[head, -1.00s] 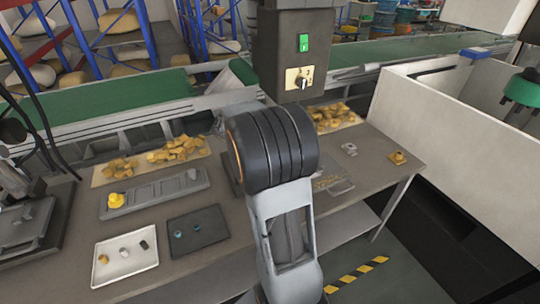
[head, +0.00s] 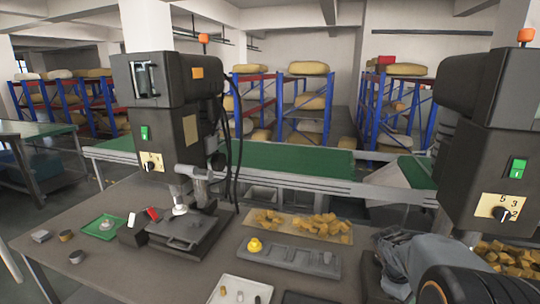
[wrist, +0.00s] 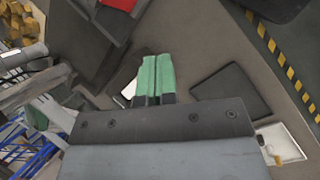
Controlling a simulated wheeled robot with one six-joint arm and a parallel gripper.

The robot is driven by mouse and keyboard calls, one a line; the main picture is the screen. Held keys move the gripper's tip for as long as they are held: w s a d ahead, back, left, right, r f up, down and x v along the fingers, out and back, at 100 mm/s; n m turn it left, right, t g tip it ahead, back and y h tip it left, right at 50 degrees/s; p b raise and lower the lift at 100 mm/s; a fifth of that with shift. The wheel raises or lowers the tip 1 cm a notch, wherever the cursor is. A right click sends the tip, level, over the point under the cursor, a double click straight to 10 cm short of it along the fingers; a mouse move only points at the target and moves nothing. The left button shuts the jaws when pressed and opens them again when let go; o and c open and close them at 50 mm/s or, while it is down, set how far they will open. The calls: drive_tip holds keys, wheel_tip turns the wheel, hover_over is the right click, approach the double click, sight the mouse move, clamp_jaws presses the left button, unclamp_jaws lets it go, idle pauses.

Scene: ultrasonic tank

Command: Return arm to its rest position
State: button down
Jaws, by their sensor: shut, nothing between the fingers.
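My gripper (wrist: 156,78) shows in the wrist view with its two green fingers side by side, shut and empty. It points over the bench area, and no object touches the fingertips. In the head view my arm (head: 430,262) is at the lower right, low over the bench; its fingers cannot be made out there.
A white tray (head: 231,294) with small parts and a long grey holder (head: 290,257) with a yellow piece (head: 254,245) lie on the bench. A dark tray (wrist: 237,88) shows in the wrist view. Drill-like machines stand at left (head: 163,125) and right (head: 490,150).

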drive_tip(key=s+a+r+m+t+y, duration=0.1)
drive_tip(key=s+a+r+m+t, duration=0.1)
drive_tip(key=a, duration=0.4)
drive_tip(key=s+a+r+m+t+y, duration=0.2)
drive_tip(key=s+a, duration=0.1)
drive_tip(key=a, duration=0.4)
drive_tip(key=s+a+r+m+t+y, duration=0.2)
drive_tip(key=a+r, duration=0.1)
drive_tip(key=a, duration=0.4)
drive_tip(key=shift+s+t+b, duration=0.3)
drive_tip(key=shift+t, duration=0.1)
drive_tip(key=shift+d, duration=0.2)
